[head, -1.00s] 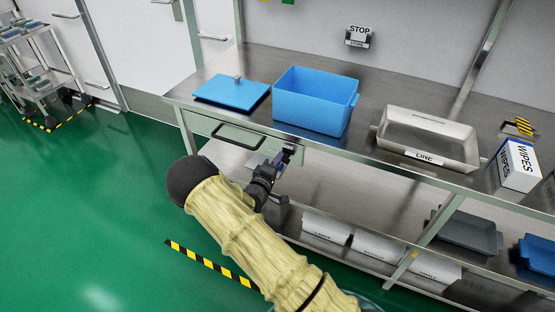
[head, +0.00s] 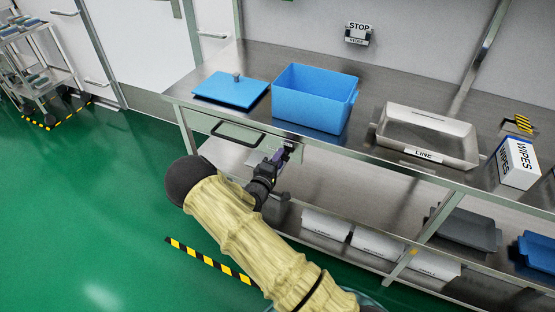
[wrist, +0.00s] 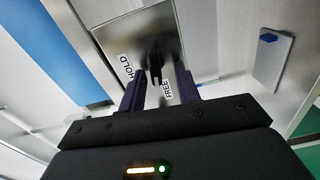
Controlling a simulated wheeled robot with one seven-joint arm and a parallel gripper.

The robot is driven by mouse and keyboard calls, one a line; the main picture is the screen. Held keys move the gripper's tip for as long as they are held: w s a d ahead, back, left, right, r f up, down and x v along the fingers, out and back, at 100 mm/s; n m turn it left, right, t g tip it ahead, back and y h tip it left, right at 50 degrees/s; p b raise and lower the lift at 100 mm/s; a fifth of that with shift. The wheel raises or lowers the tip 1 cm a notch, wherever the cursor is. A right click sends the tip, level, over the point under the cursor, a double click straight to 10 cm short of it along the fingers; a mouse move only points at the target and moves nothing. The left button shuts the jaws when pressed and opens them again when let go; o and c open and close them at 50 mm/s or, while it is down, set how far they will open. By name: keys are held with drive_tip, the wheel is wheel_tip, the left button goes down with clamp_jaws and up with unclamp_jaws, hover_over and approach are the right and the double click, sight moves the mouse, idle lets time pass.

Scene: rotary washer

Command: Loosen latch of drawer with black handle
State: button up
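The drawer with the black handle (head: 237,134) is under the left part of the steel bench, and its front looks closed. The latch is a black lever (wrist: 155,66) on a square metal plate (wrist: 188,30) in the wrist view. The labels HOLD (wrist: 125,67) and FREE (wrist: 168,89) are beside it. The lever points down the picture, nearer FREE than HOLD. My gripper (wrist: 159,82) has its two purple fingers apart, one on each side of the lever, with gaps showing. In the head view my gripper (head: 283,154) is at the bench's front, right of the handle.
On the bench are a blue lid (head: 231,92), a blue bin (head: 310,108), a metal tray (head: 462,150) and a wipes box (head: 516,165). White bins (head: 325,225) and grey trays are on the lower shelf.

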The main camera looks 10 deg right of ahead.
drive_tip(key=shift+a, duration=0.15)
drive_tip(key=v, duration=1.7)
drive_tip(key=shift+s+b, duration=0.15)
drive_tip(key=shift+b, duration=0.15)
drive_tip(key=shift+r, duration=0.1)
drive_tip(key=s+d+r+m+g+y, duration=0.9)
drive_tip(key=s+d+r+g+y, duration=0.1)
drive_tip(key=s, duration=0.6)
wheel_tip(320, 180, up, 3)
drive_tip(key=shift+d+r+m+g+y, duration=0.2)
drive_tip(key=shift+d+m+g+y, duration=0.15)
drive_tip(key=shift+d+g, duration=0.55)
